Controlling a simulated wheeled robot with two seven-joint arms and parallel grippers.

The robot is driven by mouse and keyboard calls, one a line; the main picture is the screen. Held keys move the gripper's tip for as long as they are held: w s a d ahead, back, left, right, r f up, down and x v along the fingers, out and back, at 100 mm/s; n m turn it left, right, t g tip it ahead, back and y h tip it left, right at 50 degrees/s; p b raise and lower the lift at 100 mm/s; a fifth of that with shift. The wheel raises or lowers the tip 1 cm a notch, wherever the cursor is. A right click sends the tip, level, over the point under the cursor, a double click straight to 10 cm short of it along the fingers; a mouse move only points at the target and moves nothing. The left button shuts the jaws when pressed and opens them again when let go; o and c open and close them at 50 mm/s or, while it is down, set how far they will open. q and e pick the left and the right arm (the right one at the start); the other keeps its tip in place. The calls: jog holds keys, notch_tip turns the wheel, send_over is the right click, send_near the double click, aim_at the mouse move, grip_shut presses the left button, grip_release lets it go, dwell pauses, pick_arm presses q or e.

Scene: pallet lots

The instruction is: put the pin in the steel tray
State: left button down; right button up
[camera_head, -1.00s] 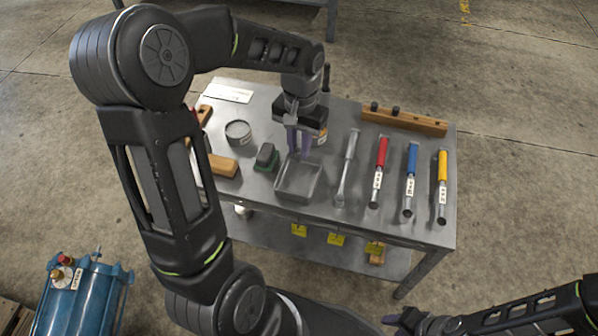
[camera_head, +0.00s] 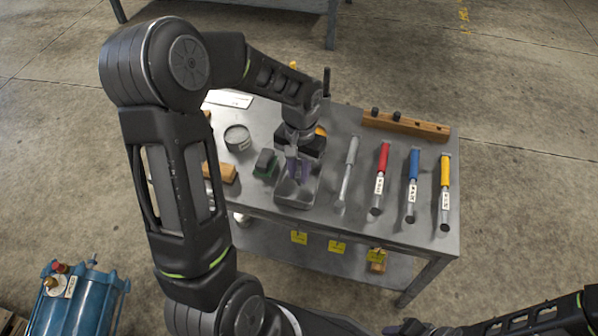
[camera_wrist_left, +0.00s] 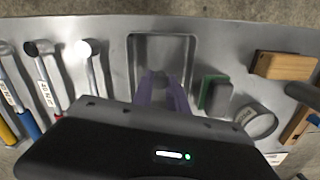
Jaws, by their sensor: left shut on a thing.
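The steel tray (camera_head: 292,203) is a shallow grey rectangle near the table's front edge. In the left wrist view the tray (camera_wrist_left: 164,47) lies right under the fingers. My left gripper (camera_head: 298,177) has purple fingers pointing down over the tray. In the left wrist view the left gripper (camera_wrist_left: 162,82) is shut on a small dark grey pin (camera_wrist_left: 160,77), mostly hidden between the fingers. I cannot tell whether the pin touches the tray floor. My right gripper (camera_head: 406,327) shows only partly at the bottom edge, away from the table; its jaws are unclear.
A green and black block (camera_head: 265,163) stands just left of the tray, and a round tin (camera_head: 237,138) behind it. A grey-handled tool (camera_head: 348,170) lies close to the right, then red, blue and yellow ones. A wooden rack (camera_head: 420,128) with black pegs is at the back right.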

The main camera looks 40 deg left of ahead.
pick_arm(q)
jog(key=shift+f, duration=0.1)
jog(key=c, duration=1.3)
grip_release()
notch_tip(320, 180, up, 12)
jog(key=p, duration=0.3)
jog(key=shift+w+r, duration=0.2)
jog(key=shift+w, duration=0.05)
